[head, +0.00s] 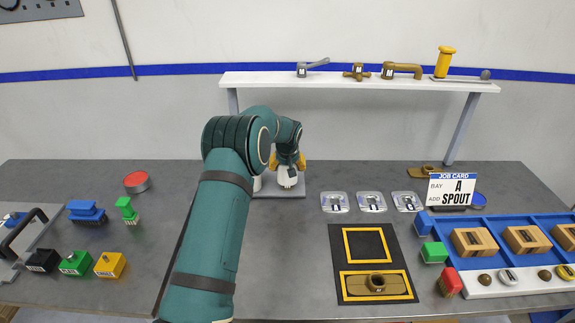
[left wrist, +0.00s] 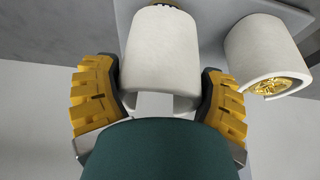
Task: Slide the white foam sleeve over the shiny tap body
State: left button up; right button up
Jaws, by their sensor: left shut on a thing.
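A white foam sleeve (left wrist: 160,45) stands between the yellow fingers of my left gripper (left wrist: 160,95), which is shut on it. In the head view this sleeve (head: 287,179) is partly hidden by my left gripper (head: 287,164), over a grey plate (head: 290,193) at the back. A second white sleeve (left wrist: 262,50) stands beside it, with something golden inside its open end. In the head view my arm mostly hides that one. My right gripper is not in view.
Three clear packs (head: 371,202) lie right of the plate. A blue tray (head: 520,228) and a job card (head: 452,190) are at the right. A shelf (head: 350,80) with taps spans the back. Coloured blocks (head: 110,264) lie left. The table between arm and mat is clear.

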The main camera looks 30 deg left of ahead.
pick_arm(q)
jog(key=shift+f, duration=0.25)
jog(key=o, duration=0.8)
jog(key=shift+r, duration=0.15)
notch_tip(320, 180, up, 11)
jog(key=p, duration=0.5)
jog(key=shift+p, duration=0.35)
dwell(0.6)
